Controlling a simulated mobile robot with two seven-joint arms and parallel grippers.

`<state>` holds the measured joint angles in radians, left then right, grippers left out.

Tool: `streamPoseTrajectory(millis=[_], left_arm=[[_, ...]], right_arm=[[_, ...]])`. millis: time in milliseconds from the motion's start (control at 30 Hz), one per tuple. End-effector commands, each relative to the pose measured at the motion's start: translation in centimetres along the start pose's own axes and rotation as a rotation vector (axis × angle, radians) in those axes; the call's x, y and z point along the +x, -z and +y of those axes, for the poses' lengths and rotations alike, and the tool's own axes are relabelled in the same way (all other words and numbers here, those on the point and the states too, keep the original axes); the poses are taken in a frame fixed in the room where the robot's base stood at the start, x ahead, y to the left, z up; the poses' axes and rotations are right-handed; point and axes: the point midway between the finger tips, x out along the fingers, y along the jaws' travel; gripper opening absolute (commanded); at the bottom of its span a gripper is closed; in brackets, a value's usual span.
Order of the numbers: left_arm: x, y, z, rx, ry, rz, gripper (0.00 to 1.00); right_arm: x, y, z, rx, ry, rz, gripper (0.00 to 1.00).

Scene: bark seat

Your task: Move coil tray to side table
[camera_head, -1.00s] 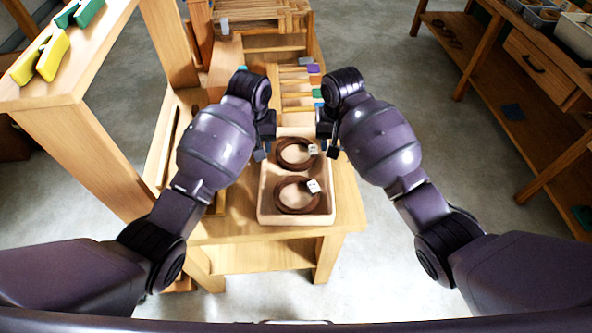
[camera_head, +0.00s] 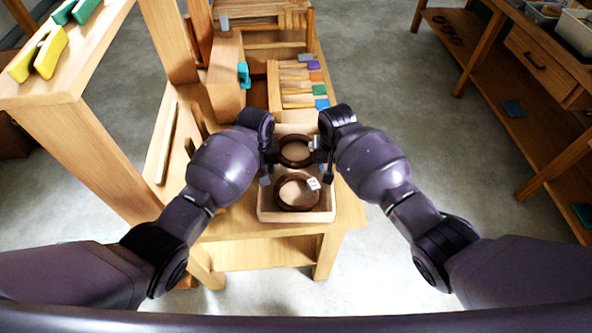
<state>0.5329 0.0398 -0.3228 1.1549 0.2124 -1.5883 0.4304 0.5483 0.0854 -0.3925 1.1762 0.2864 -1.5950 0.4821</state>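The coil tray (camera_head: 296,216), a pale open box, sits on the front end of a wooden bench top. It holds two dark brown coils with white tags, a near coil (camera_head: 281,197) and a far coil (camera_head: 295,164). My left gripper (camera_head: 268,168) is at the tray's left wall and my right gripper (camera_head: 325,165) is at its right wall, both pointing down around mid-length. I cannot tell whether the fingers are closed on the walls. My wrists hide parts of the tray's sides. Which surface is the side table is not clear.
A wooden rack with colored-handled tools (camera_head: 300,88) stands behind the tray. A shelf with yellow and green clamps (camera_head: 50,52) rises on the left. A workbench with a drawer (camera_head: 540,68) and bins stands at right, with open floor (camera_head: 450,150) between.

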Motion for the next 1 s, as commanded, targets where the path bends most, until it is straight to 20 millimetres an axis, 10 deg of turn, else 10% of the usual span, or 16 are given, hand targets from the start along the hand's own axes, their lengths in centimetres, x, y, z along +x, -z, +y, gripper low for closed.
streamPoseTrajectory(millis=[367, 633, 1000], left_arm=[[0.4, -0.01, 0.02, 0.0, 0.0, 0.0, 0.38], [0.38, 0.0, 0.02, 0.0, 0.0, 0.0, 0.0], [0.33, 0.03, 0.03, 0.0, 0.0, 0.001, 0.0]], right_arm=[[0.4, 0.0, 0.0, 0.0, 0.0, 0.0, 0.38], [0.39, 0.0, 0.01, 0.0, 0.0, 0.0, 0.0], [0.34, 0.03, 0.0, 0.0, 0.0, 0.001, 0.0]])
